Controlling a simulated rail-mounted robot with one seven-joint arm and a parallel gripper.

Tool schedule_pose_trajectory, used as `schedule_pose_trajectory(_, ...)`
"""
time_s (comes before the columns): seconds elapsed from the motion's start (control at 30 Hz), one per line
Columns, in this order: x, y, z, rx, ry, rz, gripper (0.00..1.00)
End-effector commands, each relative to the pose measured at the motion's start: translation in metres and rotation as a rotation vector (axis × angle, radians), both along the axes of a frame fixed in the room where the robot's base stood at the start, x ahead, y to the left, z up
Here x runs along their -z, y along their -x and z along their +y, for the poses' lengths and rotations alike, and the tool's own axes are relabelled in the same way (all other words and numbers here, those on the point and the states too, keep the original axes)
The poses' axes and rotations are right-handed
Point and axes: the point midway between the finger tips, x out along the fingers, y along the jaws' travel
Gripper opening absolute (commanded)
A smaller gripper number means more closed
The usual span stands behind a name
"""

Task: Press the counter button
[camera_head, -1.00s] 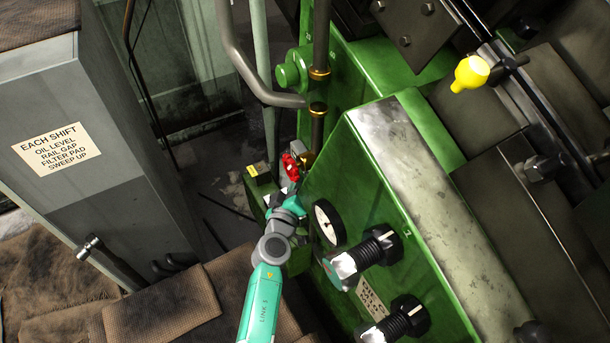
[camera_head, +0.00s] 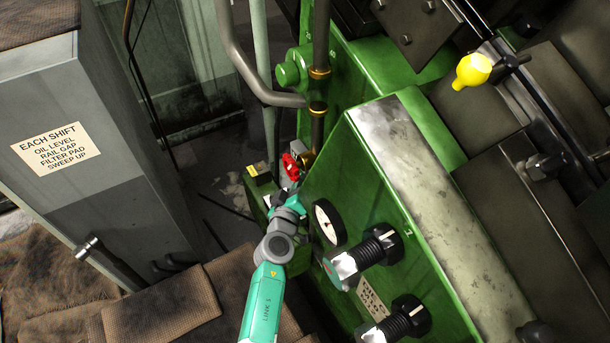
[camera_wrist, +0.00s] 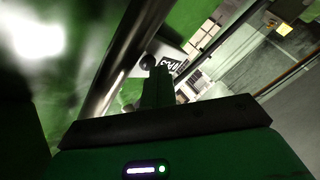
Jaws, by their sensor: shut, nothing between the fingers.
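My gripper (camera_head: 277,197) is small and partly hidden by my arm in the head view, beside the green machine's left side. In the wrist view its fingers (camera_wrist: 158,84) are shut together with nothing between them. Just beyond the fingertips is a black and white marked plate (camera_wrist: 171,66), with a dark round knob (camera_wrist: 147,61) beside it. I cannot tell whether either belongs to the counter, or whether the fingers touch them. A small box with a yellow label (camera_head: 259,171) stands just above my gripper in the head view. No counter button is clearly identifiable.
A red valve handle (camera_head: 291,167) is close to my gripper. A grey cabinet (camera_head: 85,130) stands left; a dark floor gap lies between.

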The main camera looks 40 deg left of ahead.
Motion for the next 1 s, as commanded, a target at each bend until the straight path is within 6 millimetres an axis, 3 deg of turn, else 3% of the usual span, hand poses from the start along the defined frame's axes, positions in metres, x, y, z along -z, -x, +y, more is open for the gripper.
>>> schedule_pose_trajectory(0.37,0.001,0.007,0.003,-0.001,0.001,0.000,0.00)
schedule_pose_trajectory(0.8,0.002,0.054,0.023,-0.002,0.000,0.000,0.00)
schedule_pose_trajectory(1.0,0.000,0.061,0.026,-0.001,0.000,-0.001,0.00)
